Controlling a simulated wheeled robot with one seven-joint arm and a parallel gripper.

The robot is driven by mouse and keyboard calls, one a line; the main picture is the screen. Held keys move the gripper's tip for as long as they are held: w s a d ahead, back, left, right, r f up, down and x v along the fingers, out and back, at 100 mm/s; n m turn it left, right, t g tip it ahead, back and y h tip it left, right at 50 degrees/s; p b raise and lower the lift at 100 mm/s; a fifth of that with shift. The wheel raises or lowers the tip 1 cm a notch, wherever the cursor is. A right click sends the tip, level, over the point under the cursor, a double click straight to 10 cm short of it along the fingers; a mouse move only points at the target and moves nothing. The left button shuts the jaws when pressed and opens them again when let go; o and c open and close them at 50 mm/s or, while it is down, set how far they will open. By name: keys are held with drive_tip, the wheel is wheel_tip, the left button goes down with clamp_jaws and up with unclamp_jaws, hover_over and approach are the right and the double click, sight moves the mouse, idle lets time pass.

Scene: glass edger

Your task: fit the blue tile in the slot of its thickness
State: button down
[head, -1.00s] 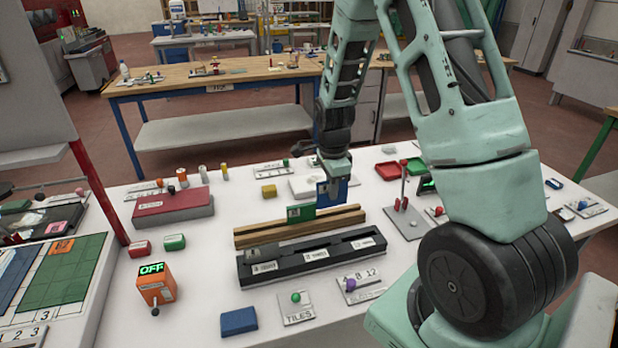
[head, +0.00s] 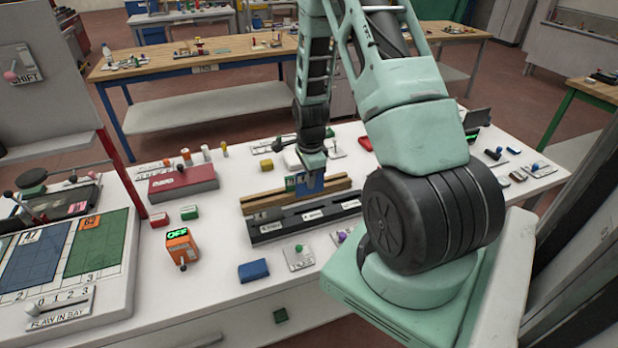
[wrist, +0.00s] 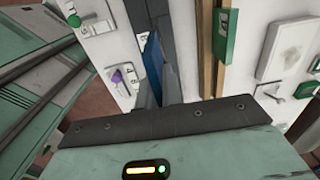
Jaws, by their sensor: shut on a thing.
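The blue tile (head: 309,185) is upright in my gripper (head: 312,172), which is shut on it. In the wrist view, the tile (wrist: 153,60) shows edge-on between the fingers (wrist: 160,92), over or beside the black slotted block (wrist: 182,40). In the head view, this block (head: 258,238) lies in front of the wooden rack (head: 254,208), with white labels along it. The tile appears above the block and rack; its exact height and alignment to a slot cannot be told. A green tile (head: 290,184) stands in the rack, partly covered by the blue tile.
A blue box (head: 253,271), an orange OFF device (head: 182,245) and knob plates (head: 299,258) stand near the front.

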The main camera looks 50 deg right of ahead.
drive_tip(key=shift+f+b, duration=3.45)
drive_tip(key=shift+f, duration=1.25)
drive_tip(key=shift+f, duration=0.35)
drive_tip(key=c, duration=1.5)
unclamp_jaws()
drive_tip(key=shift+r+b, duration=0.15)
drive_tip(key=shift+b, duration=0.15)
drive_tip(key=r+b, duration=0.2)
drive_tip(key=r, duration=1.5)
drive_tip(key=shift+s+r, duration=0.1)
drive_tip(key=shift+s, duration=0.1)
drive_tip(key=shift+a, duration=0.1)
